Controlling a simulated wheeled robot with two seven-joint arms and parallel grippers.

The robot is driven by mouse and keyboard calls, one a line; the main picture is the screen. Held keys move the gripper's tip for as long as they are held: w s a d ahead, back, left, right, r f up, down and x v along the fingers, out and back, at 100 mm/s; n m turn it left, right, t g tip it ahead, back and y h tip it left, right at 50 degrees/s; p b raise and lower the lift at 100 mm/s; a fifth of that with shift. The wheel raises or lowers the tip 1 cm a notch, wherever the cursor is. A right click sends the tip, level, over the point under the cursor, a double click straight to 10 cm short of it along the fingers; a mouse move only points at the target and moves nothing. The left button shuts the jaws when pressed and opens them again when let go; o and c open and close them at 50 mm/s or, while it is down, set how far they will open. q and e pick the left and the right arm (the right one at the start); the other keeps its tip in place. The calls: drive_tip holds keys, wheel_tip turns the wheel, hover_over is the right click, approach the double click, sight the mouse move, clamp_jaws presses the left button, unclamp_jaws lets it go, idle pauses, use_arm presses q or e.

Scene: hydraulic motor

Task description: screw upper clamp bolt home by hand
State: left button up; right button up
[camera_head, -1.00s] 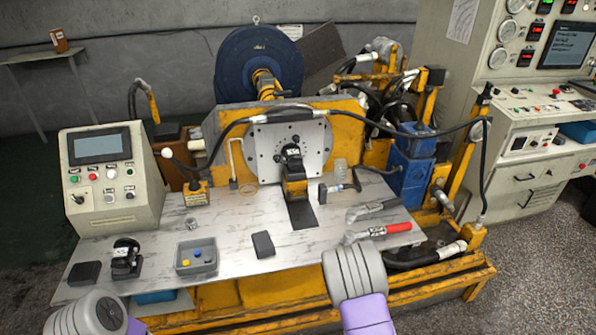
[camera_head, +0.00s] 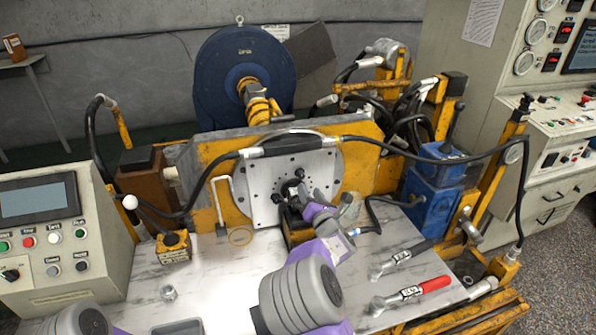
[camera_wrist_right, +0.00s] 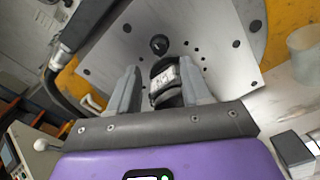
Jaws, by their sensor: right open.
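In the right wrist view, a round black bolt head (camera_wrist_right: 159,44) stands at the middle of the square mounting plate (camera_wrist_right: 215,50), just above the black motor (camera_wrist_right: 165,92) with a white label. It looks like the upper clamp bolt; I cannot tell how far in it is. My right gripper (camera_wrist_right: 160,76) is open, with a grey finger on each side of the motor and the bolt beyond the tips. In the head view, the right gripper (camera_head: 298,196) is at the motor in front of the plate (camera_head: 262,208) and hides much of it. My left gripper is out of view.
Black hoses arch over the yellow frame (camera_head: 218,160). A lever block (camera_head: 173,248) and control box (camera_head: 50,230) stand left. A clear cup (camera_head: 350,207) is right of the motor.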

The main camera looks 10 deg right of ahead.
sight(302, 177)
drive_tip(key=shift+w+a+b, duration=0.1)
drive_tip(key=shift+w+b, duration=0.5)
drive_tip(key=shift+w, duration=2.85)
clamp_jaws()
